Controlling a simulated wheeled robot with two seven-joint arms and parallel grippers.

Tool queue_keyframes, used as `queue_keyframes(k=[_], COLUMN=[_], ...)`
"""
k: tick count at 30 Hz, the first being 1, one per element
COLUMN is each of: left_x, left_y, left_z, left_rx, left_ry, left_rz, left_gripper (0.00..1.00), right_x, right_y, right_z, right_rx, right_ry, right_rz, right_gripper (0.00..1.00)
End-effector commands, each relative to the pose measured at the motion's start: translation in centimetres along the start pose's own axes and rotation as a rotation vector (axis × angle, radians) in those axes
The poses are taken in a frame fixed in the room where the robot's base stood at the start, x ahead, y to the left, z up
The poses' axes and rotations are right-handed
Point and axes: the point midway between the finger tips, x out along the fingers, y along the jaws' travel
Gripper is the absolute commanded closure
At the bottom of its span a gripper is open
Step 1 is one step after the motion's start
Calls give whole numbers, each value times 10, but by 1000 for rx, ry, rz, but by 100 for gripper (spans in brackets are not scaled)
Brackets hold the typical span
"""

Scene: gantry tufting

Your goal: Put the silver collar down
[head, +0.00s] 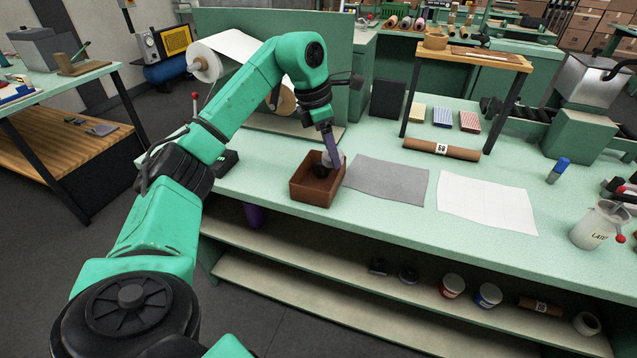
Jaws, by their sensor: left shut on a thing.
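My left arm comes in from the left and reaches down over the bench. My left gripper (328,156) points down at the brown open box (312,195), with its tip at the box's back right inside. It is shut on a small greyish round thing, which looks like the silver collar (325,158). The collar is small and partly hidden by the finger. I cannot tell whether it touches the box floor. My right gripper is not in view.
A grey cloth (387,180) and a white gridded sheet (487,204) lie right of the box. A brown roll (442,149) lies behind them, near a wooden stand (470,54). A jug (598,226) stands at the right. The bench front is clear.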

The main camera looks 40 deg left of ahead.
Motion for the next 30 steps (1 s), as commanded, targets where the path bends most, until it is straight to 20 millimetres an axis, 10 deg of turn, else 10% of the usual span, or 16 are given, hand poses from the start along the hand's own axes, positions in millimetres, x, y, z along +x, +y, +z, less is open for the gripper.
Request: queue_keyframes(k=[6, 10, 30], left_x=[-68, -76, 89], left_y=[33, 40, 38], left_z=[-10, -17, -64], left_rx=[-627, -785, -793], left_ry=[-2, 4, 8], left_rz=[177, 218, 219], left_gripper=[97, 97, 97], right_x=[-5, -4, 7], right_y=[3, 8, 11], right_z=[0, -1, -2], right_rx=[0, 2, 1], right_ry=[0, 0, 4], right_rz=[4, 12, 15], right_gripper=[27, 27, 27])
